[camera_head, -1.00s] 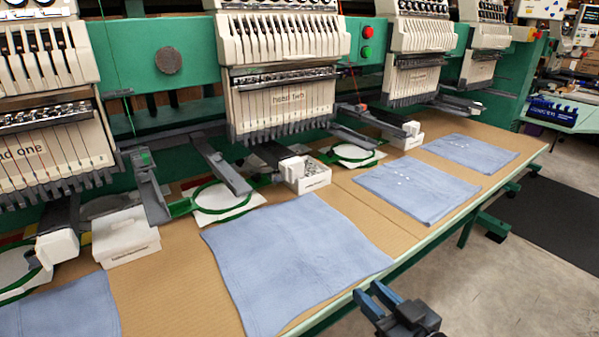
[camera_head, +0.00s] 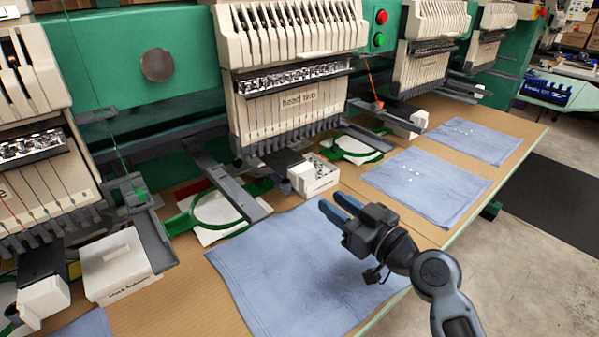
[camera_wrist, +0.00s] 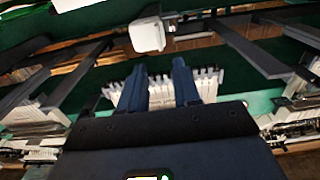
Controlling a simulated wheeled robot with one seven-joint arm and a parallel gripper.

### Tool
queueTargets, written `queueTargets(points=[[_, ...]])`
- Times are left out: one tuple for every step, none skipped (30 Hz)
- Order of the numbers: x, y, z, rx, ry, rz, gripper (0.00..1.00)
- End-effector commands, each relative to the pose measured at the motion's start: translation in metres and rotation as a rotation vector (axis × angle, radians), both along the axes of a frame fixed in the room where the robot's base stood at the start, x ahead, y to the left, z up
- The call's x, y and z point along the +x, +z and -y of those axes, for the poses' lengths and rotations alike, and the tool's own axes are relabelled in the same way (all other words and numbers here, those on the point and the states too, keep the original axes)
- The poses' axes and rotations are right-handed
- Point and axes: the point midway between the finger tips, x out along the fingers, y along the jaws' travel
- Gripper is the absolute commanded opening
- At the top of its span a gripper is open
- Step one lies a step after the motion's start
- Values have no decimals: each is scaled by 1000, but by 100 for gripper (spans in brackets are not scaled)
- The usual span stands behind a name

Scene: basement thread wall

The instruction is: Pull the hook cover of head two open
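Whether the cover is shut is too small to tell. A white block on a dark arm, likely the same cover (camera_wrist: 147,35), shows at the top of the wrist view, beyond my fingertips. My gripper (camera_head: 337,206) is open and empty, above the blue cloth, in front of the cover and to its right, not touching it.
A white box (camera_head: 322,171) sits right of the cover. A green hoop (camera_head: 219,207) and a grey bracket (camera_head: 226,182) lie to its left. Blue cloth (camera_head: 285,262) covers the table's front. Head one's white bobbin box (camera_head: 118,267) stands at left.

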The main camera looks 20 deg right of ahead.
Motion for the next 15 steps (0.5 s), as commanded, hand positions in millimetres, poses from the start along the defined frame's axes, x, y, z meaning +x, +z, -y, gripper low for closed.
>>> queueTargets(points=[[2, 2, 0, 0, 2, 1, 32], [4, 2, -1, 0, 2, 1, 32], [7, 2, -2, 1, 3, 2, 32], [9, 2, -3, 1, 4, 2, 32], [13, 3, -4, 0, 5, 2, 32], [18, 3, -6, 0, 6, 2, 32], [22, 4, -8, 0, 6, 2, 32], [27, 4, -9, 0, 5, 2, 32], [33, 4, -11, 0, 5, 3, 32], [38, 4, -12, 1, 5, 2, 32], [42, 4, -14, 1, 5, 2, 32], [48, 4, -15, 1, 4, 2, 32], [52, 4, -17, 1, 3, 2, 32], [56, 3, -18, 1, 3, 2, 32], [60, 3, -20, 1, 4, 2, 32]])
